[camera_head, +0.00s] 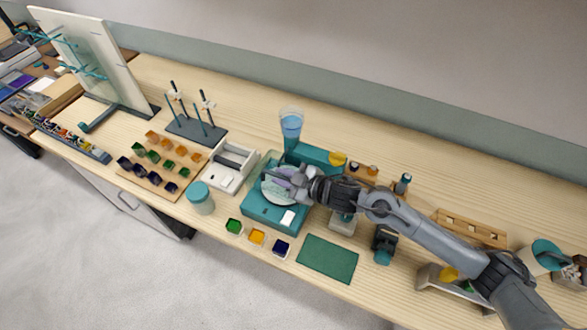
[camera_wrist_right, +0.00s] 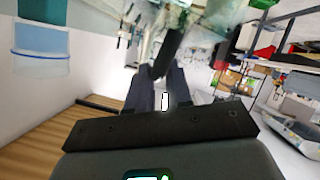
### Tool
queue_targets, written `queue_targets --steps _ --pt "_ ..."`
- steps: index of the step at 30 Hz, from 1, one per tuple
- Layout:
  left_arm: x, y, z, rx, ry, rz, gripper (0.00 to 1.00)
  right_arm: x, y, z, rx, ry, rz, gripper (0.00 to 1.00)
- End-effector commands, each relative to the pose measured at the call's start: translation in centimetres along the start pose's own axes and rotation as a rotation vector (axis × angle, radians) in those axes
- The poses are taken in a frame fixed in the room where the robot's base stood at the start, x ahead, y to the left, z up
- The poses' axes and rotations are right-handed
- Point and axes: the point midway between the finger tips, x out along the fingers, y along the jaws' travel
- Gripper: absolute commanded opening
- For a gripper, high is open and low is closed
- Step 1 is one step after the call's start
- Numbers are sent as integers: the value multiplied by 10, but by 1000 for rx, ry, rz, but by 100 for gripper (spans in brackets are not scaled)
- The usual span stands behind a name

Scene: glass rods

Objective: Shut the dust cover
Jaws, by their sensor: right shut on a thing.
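A teal machine (camera_head: 262,212) stands near the middle of the bench with a pale round disc on its top. A clear dust cover (camera_head: 268,162) seems to stand at the disc's far left side, but its outline is faint and its angle is hard to read. My right gripper (camera_head: 298,182) reaches over the machine from the right and hides part of the disc. In the right wrist view its fingers (camera_wrist_right: 164,88) are close together at a dark narrow part, which I take as the cover's grip. My left gripper is not in view.
A clear cup of blue liquid (camera_head: 291,125) stands behind the machine. A white tray (camera_head: 230,168) and a teal-lidded jar (camera_head: 200,197) are at its left. Small colour pots (camera_head: 257,237) and a green mat (camera_head: 327,258) lie in front.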

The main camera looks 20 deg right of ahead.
Motion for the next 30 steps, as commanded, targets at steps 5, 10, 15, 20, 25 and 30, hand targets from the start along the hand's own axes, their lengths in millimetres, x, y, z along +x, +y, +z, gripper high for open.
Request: queue_targets --steps 5,10,15,20,25,30 --pt "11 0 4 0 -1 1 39 5 -13 12 -55 -3 23 0" --pt "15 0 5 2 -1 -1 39 7 -18 17 -55 -3 24 0" --pt "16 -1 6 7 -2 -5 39 8 -20 19 -54 -4 23 0" --pt "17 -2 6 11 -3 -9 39 8 -22 21 -53 -6 22 0" --pt "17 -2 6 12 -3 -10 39 8 -22 23 -52 -9 20 0" --pt "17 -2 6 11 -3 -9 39 8 -23 23 -52 -10 18 33"
